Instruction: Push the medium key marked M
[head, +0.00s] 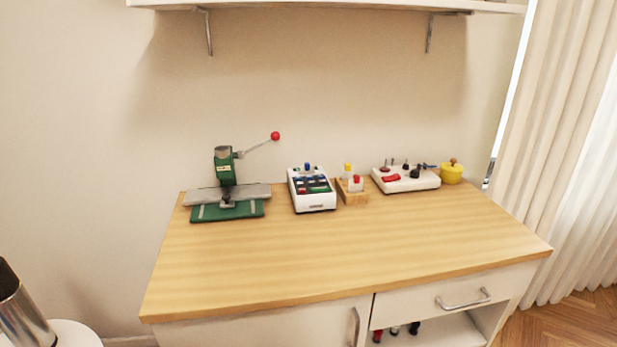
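A white device (313,203) with rows of small coloured keys stands at the back middle of the wooden table. Its sloped dark key panel (313,186) carries blue, red and green keys. The letters are too small to read, so I cannot tell which key is marked M.
A green press (226,167) with a red-knobbed lever stands left of the device on the table (340,250). Right of it are a wooden block (353,197) with yellow and red pieces, a white tray (407,184) and a yellow pot (451,175). The table's front is clear.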

